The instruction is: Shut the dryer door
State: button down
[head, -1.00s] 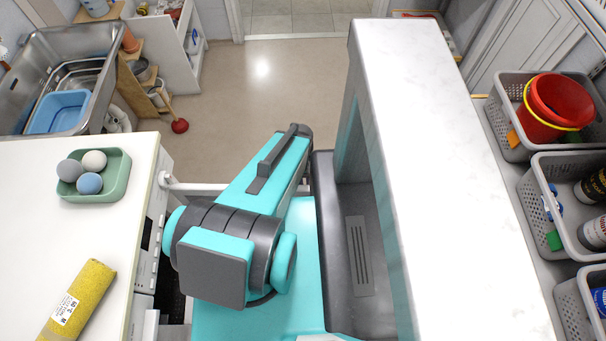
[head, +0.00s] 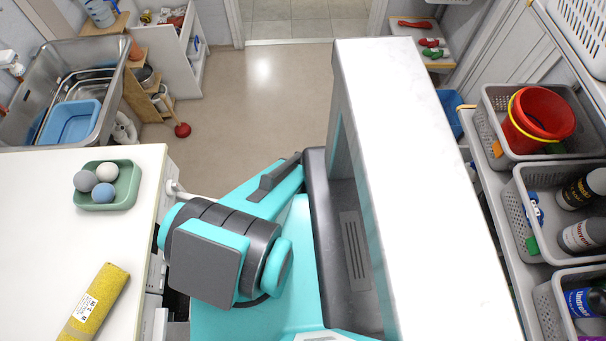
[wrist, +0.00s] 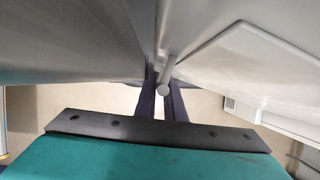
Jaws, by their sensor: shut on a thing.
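The dryer front (head: 157,272) shows as a narrow strip below the edge of the white counter at left. A thin white edge, apparently the open dryer door (head: 187,193), sticks out from that front and passes behind my arm. In the wrist view, a pale panel that looks like the door (wrist: 245,65) fills the upper right. A grey rod with a round end (wrist: 163,89), apparently its handle, lies between the two dark fingers of my gripper (wrist: 165,104). The fingers are shut on it. My arm hides the gripper in the head view.
The white counter (head: 50,235) holds a green tray (head: 123,201) with several balls and a yellow roll (head: 95,303). A steel sink (head: 103,55) is behind it. Grey baskets (head: 527,240) line the right side. The floor (head: 250,105) ahead is clear.

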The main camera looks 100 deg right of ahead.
jog(key=shift+d+f, duration=0.1)
jog(key=shift+f, duration=0.05)
jog(key=c, duration=1.9)
grip_release()
jog(key=shift+o, duration=0.3)
jog(key=shift+r, duration=0.2)
